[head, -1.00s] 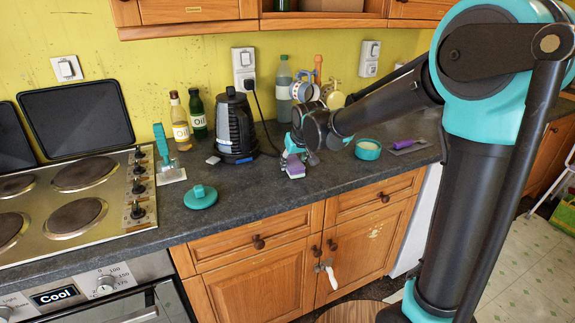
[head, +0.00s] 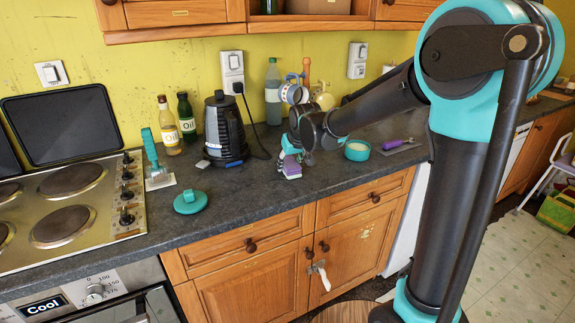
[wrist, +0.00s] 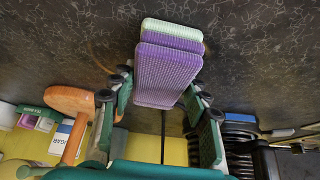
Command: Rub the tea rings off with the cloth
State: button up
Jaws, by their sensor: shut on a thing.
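My gripper (head: 289,158) is low over the dark worktop (head: 245,205), in front of the kettle's right side. It is shut on a folded purple cloth (head: 291,172) with a pale green layer. In the wrist view the cloth (wrist: 168,68) sticks out between the two fingers (wrist: 160,95). The head view shows it at or just above the worktop; I cannot tell if it touches. A faint brown arc, perhaps part of a tea ring (wrist: 93,55), shows on the worktop left of the cloth in the wrist view. No ring is clear in the head view.
A black kettle (head: 224,128), two oil bottles (head: 168,128), a teal lid (head: 190,201) and a teal-handled scraper (head: 152,155) stand left. A teal bowl (head: 357,150) and purple-handled tool (head: 394,145) lie right. A mug rack (head: 305,90) is behind.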

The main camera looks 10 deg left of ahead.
jog(key=shift+w+d, duration=0.6)
jog(key=shift+d, duration=0.25)
jog(key=shift+w+d, duration=0.55)
jog(key=shift+d, duration=0.3)
jog(key=shift+w+d, duration=0.7)
jog(key=shift+d, duration=0.3)
jog(key=shift+w+d, duration=0.65)
jog(key=shift+d, duration=0.35)
jog(key=shift+s+a, duration=0.7)
jog(key=shift+a, duration=0.3)
jog(key=shift+s+a, duration=0.65)
jog(key=shift+a, duration=0.35)
jog(key=shift+s+a, duration=0.7)
jog(key=shift+a, duration=0.3)
jog(key=shift+s+a, duration=0.7)
jog(key=shift+a, duration=0.3)
